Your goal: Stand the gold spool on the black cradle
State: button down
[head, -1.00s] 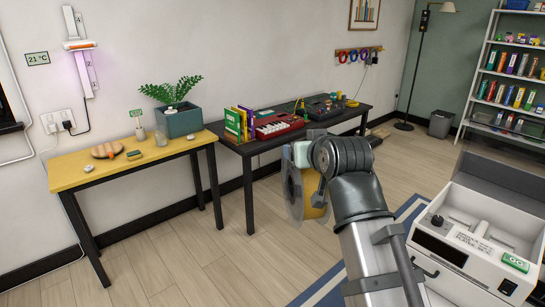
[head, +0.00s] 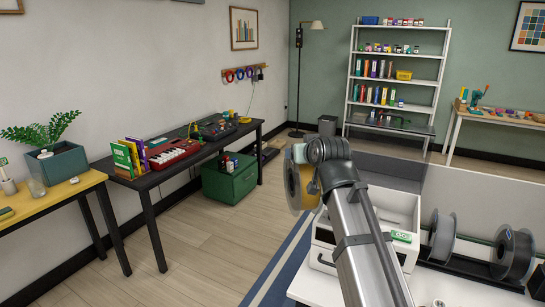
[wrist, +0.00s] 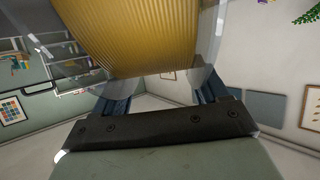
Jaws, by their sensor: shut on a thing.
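The gold spool (head: 309,196) has clear flanges and hangs in the air at the end of my arm, with a flange facing left in the head view. Its ribbed gold winding (wrist: 150,38) fills the top of the wrist view. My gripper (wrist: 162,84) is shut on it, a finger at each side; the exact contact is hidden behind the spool. In the head view my gripper (head: 299,156) is mostly covered by the spool and wrist. The black cradle (head: 468,263) is on the white bench at the lower right, well apart from the spool, with dark spools standing on it.
A white machine (head: 402,210) is partly behind my arm. A grey panel (head: 470,195) rises behind the cradle. A black table (head: 155,178) stands left.

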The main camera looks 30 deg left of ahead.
jog(key=w+d+f+m+t+h, duration=0.1)
jog(key=w+d+m+t+h, duration=0.1)
jog(key=w+d, duration=1.05)
jog(key=w+d+f+m+h, duration=0.2)
jog(key=w+d, duration=0.3)
jog(key=d, duration=0.9)
jog(key=w+d+f+m+t+h, duration=0.15)
jog(key=w+d, duration=0.35)
jog(key=d, duration=0.8)
jog(key=w+d+f+m+g+h, duration=0.1)
jog(key=w+d+m+h, duration=0.3)
jog(key=d, duration=1)
jog(key=w+d+f+n, duration=0.2)
jog(key=d+f, duration=0.2)
jog(key=d, duration=0.1)
notch_tip(320, 180, down, 15)
jog(key=a+y, duration=0.1)
jog(key=shift+f, duration=0.15)
jog(key=shift+a+f+t, duration=0.1)
jog(key=shift+f+t, duration=0.15)
jog(key=shift+f, duration=0.25)
